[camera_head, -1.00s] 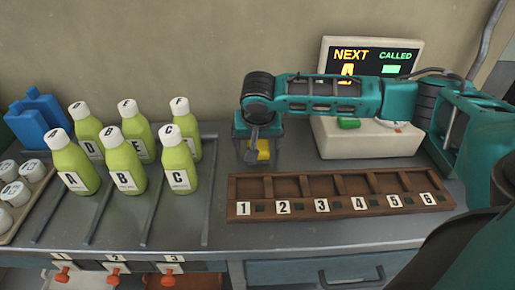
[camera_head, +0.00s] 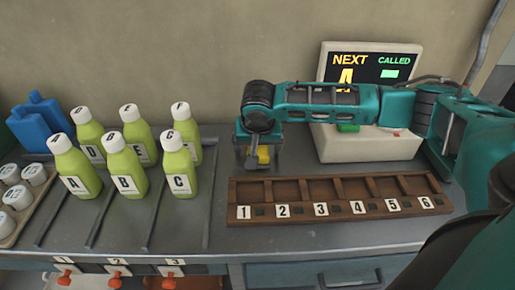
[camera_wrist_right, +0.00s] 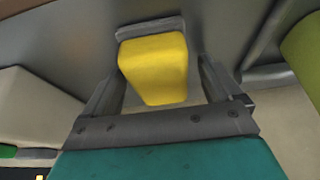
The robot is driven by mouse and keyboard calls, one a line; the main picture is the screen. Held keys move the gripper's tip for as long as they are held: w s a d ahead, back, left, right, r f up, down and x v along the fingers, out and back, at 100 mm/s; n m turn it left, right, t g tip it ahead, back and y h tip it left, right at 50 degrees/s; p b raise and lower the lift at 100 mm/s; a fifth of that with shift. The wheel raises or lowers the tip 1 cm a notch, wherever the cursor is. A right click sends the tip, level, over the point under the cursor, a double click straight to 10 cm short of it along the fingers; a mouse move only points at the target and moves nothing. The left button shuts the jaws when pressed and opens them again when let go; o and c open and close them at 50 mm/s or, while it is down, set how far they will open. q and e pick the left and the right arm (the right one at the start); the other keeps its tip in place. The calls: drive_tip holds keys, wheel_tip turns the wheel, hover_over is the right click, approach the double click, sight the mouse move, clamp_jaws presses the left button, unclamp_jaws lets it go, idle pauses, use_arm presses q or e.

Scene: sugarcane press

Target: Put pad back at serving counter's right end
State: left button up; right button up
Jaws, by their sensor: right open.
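The yellow pad (camera_head: 264,154) is a small block with a grey backing, at the back of the grey counter, left of the display box. In the right wrist view the pad (camera_wrist_right: 155,67) lies between the two fingers, with a gap visible on its right side. My right gripper (camera_head: 256,160) reaches down over it from the teal arm, its jaws apart; the fingers also show in the wrist view (camera_wrist_right: 163,78). The fingers partly hide the pad in the head view. Whether the pad rests on the counter is hard to tell. My left gripper is out of view.
A wooden rack (camera_head: 338,211) with numbered slots lies in front of the gripper. Several lettered green bottles (camera_head: 125,168) stand on the left. The display box (camera_head: 365,141) stands at the back right. White-lidded cups (camera_head: 18,196) sit at far left. Bare counter (camera_head: 222,165) lies between bottles and gripper.

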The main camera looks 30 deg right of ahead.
drive_tip(key=c, duration=1.2)
drive_tip(key=shift+c, duration=0.2)
